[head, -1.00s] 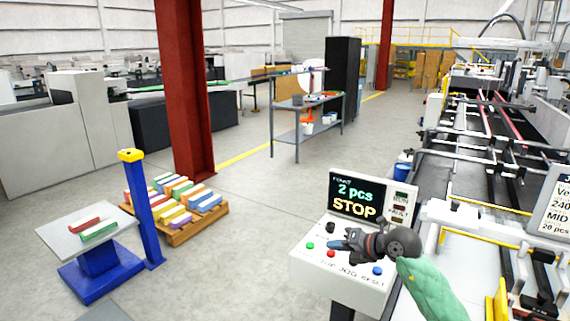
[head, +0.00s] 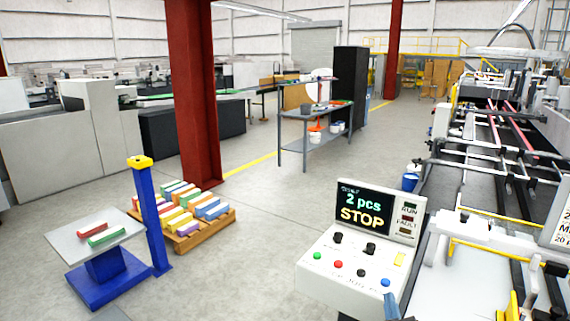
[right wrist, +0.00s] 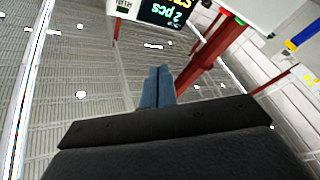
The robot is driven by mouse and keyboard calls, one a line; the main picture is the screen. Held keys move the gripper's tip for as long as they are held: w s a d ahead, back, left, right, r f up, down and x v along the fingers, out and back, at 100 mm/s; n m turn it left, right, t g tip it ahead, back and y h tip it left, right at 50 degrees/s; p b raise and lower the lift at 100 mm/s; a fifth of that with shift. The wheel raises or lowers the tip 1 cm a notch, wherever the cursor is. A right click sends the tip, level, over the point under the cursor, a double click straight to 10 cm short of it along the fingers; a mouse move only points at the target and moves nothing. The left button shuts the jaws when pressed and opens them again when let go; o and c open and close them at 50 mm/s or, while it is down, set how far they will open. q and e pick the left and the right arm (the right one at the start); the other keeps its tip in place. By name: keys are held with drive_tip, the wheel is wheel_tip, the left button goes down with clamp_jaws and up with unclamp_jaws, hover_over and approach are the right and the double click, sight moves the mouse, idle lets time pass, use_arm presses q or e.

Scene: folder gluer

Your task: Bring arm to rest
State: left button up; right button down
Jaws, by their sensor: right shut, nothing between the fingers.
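My right gripper (right wrist: 157,87) shows in the right wrist view with its two blue fingers shut together and nothing between them. In the head view only a small blue tip of the right gripper (head: 391,305) shows at the bottom edge, by the lower right corner of the control panel (head: 345,279). The panel's screen (head: 362,207) reads "2 pcs" and "STOP". The screen also shows at the top of the right wrist view (right wrist: 165,12), apart from the fingers. My left gripper is in neither view.
The folder gluer (head: 480,237) runs along the right. A blue stand (head: 104,281) with a red and a green box, and a wooden pallet (head: 205,235) of coloured boxes, are at left. A red column (head: 197,100) stands behind them. The middle floor is clear.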

drive_tip(key=s+d+f+m+g+h, duration=0.1)
drive_tip(key=s+f+m+g, duration=0.1)
drive_tip(key=s+f+g, duration=0.35)
drive_tip(key=s+d+f+m+g, duration=0.1)
drive_tip(key=s+f+m+g, duration=0.2)
drive_tip(key=s+f, duration=0.5)
drive_tip(key=s+a+f+g+y, duration=0.25)
drive_tip(key=s+f+g, duration=0.2)
drive_tip(key=s, duration=0.25)
drive_tip(key=s+a+f+g+y, duration=0.1)
drive_tip(key=s+a+f+g, duration=0.25)
drive_tip(key=s+f, duration=0.35)
wheel_tip(320, 180, down, 21)
drive_tip(key=a+g, duration=0.1)
drive_tip(key=a, duration=0.1)
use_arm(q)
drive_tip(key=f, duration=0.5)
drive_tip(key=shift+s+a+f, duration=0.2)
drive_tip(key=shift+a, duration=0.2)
use_arm(e)
drive_tip(key=s+f, duration=0.3)
drive_tip(key=f, duration=0.7)
drive_tip(key=s+f+g, duration=0.1)
drive_tip(key=s+f, duration=0.2)
drive_tip(key=f, duration=0.8)
drive_tip(key=shift+a+n, duration=0.3)
drive_tip(key=shift+n, duration=0.1)
